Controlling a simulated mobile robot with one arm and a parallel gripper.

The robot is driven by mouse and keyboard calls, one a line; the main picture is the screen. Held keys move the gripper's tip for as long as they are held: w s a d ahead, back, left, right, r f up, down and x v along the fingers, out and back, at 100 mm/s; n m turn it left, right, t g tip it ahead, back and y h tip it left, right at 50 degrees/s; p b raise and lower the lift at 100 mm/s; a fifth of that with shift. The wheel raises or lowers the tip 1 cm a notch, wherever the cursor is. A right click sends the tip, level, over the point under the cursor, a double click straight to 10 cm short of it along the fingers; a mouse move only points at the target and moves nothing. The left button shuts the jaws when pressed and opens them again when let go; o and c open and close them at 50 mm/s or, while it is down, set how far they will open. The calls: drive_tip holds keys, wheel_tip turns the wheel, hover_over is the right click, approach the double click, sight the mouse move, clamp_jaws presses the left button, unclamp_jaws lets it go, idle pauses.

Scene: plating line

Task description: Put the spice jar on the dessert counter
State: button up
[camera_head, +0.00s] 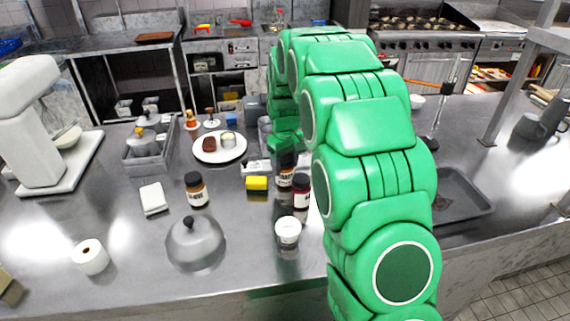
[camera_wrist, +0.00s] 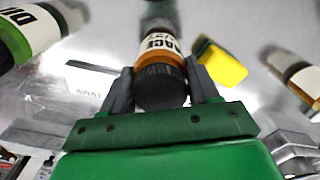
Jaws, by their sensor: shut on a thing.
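The spice jar (camera_wrist: 160,58), with an orange-brown body, a pale label and a black lid, is between the two dark fingers of my gripper (camera_wrist: 160,90) in the wrist view. The fingers are shut on it near the lid. In the head view the held jar (camera_head: 285,178) shows just left of my green arm, above or on the steel counter (camera_head: 120,205); I cannot tell whether its base touches. My gripper is partly hidden by the arm there. No sign in view tells which surface is the dessert counter.
Another black-lidded jar (camera_head: 196,190), a metal dome (camera_head: 195,243) and a plate with food (camera_head: 220,158) are left. A dark tray (camera_head: 462,200) lies right. The front left counter has free room.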

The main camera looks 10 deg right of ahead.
drive_tip(key=shift+f, duration=0.3)
drive_tip(key=o, duration=1.2)
drive_tip(key=shift+r, duration=0.1)
